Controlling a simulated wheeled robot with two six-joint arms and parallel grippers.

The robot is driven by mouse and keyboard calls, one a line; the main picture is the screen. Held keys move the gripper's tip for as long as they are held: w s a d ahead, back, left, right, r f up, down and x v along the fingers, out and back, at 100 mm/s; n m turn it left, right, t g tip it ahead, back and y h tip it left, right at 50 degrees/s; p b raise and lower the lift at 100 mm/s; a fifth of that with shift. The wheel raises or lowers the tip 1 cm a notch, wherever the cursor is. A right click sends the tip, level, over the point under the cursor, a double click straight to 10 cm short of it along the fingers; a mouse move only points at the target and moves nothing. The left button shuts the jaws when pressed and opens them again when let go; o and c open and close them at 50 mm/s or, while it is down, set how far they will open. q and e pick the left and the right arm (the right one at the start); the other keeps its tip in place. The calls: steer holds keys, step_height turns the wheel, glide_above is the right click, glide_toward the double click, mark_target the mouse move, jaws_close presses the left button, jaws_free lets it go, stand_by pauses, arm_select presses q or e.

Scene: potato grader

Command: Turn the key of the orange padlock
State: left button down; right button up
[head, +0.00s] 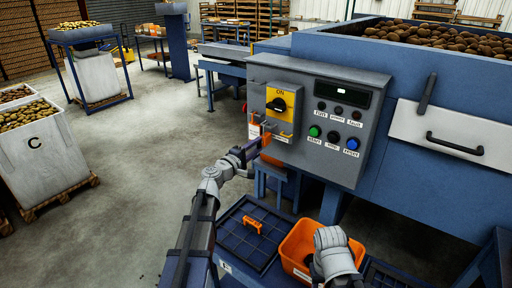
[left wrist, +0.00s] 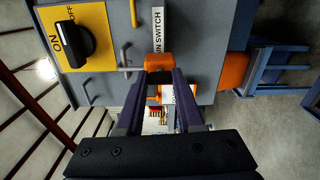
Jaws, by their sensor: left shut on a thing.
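The orange padlock (left wrist: 158,62) is at the grey control panel, just beyond my left fingertips in the left wrist view. In the head view it is small and partly hidden by the gripper. A black piece, apparently its key (left wrist: 160,77), sits between the fingertips against the padlock. My left gripper (head: 257,147) is shut on it; it also shows in the left wrist view (left wrist: 158,84). The key's angle cannot be made out. My right gripper (head: 318,268) is low over the orange bin (head: 292,243), its fingers mostly hidden by its own wrist.
A yellow plate (head: 272,107) with a black rotary switch (head: 277,105) is above the padlock, with small handles nearby. Green, black and blue buttons (head: 333,136) are to the right. Open floor is at left.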

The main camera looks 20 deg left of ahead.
arm_select(q)
steer(key=shift+m, duration=0.5)
steer(key=c, duration=0.5)
jaws_free()
steer(key=v, duration=0.8)
